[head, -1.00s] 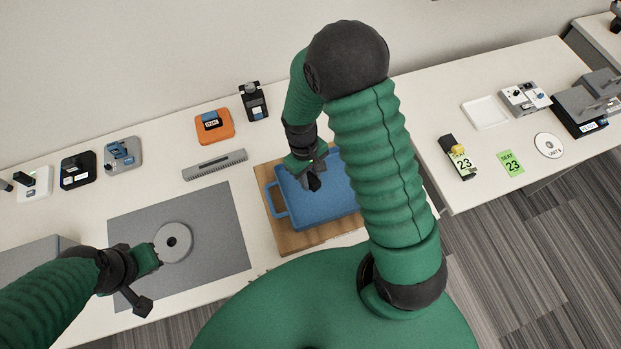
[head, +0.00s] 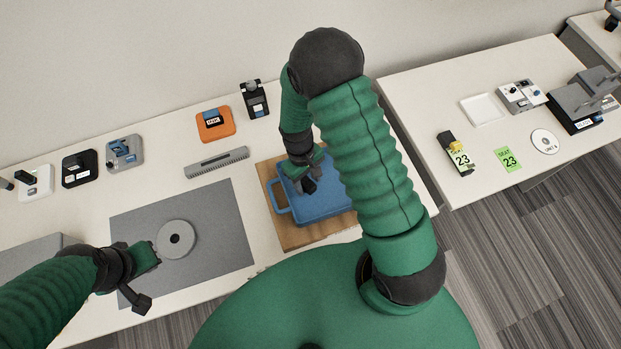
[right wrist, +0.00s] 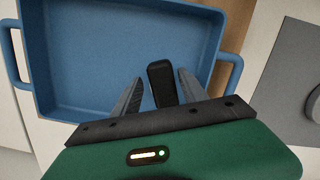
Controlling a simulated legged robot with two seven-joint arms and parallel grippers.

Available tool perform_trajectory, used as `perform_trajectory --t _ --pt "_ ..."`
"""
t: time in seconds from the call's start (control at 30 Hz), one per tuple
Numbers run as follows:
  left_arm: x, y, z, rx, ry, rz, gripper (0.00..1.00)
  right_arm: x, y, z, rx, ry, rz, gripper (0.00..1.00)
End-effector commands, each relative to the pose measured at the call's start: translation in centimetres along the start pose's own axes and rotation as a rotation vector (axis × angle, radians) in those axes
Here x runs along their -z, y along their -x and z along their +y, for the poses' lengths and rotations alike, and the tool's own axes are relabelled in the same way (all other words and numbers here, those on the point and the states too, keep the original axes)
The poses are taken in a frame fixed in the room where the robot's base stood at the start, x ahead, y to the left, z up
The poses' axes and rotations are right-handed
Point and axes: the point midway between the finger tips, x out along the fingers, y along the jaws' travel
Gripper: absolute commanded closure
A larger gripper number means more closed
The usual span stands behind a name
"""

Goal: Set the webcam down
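The webcam (right wrist: 161,83) is a small black block between the two grey fingers of my right gripper (right wrist: 160,88). The fingers stand on either side of it; a narrow gap seems to show on its left. In the head view the webcam (head: 309,186) hangs dark below the right gripper (head: 303,182), over the blue tray (head: 325,207). I cannot tell whether it touches the tray floor. The tray's inside looks bare in the wrist view. My left gripper (head: 147,272) is over the grey mat (head: 218,219), beside a grey disc; its fingers do not show clearly.
The blue tray sits on a wooden board (head: 294,236). The grey disc (head: 190,247) lies on the mat. A slotted grey bar (head: 216,162), an orange device (head: 214,124) and several small devices line the back. A separate table (head: 437,100) stands at right.

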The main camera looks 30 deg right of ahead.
Motion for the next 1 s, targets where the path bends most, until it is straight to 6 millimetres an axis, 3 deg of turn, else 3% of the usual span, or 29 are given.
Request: perform_trajectory --t 0.23,0.6,0.77,0.87,1.0 --pt "-0.1 -0.1 -0.1 0.000 0.002 0.000 1.00 0.1 1.2 0.3 0.002 0.002 0.004 0.50" --pt "-0.4 -1.6 0.0 0.000 0.001 0.000 1.00 -0.1 10.1 0.7 0.005 0.002 0.006 0.50" --pt "-0.4 -1.8 0.0 0.000 0.001 0.000 1.00 -0.1 12.1 0.3 0.002 0.000 0.007 0.50" --pt "-0.4 -1.7 0.0 0.000 0.001 0.000 1.00 -1.3 13.4 -1.0 -0.006 -0.028 0.081 0.50" --pt "-0.4 -1.7 0.0 0.000 0.002 0.000 1.00 -4.4 14.7 -3.3 -0.010 -0.104 0.269 0.50"
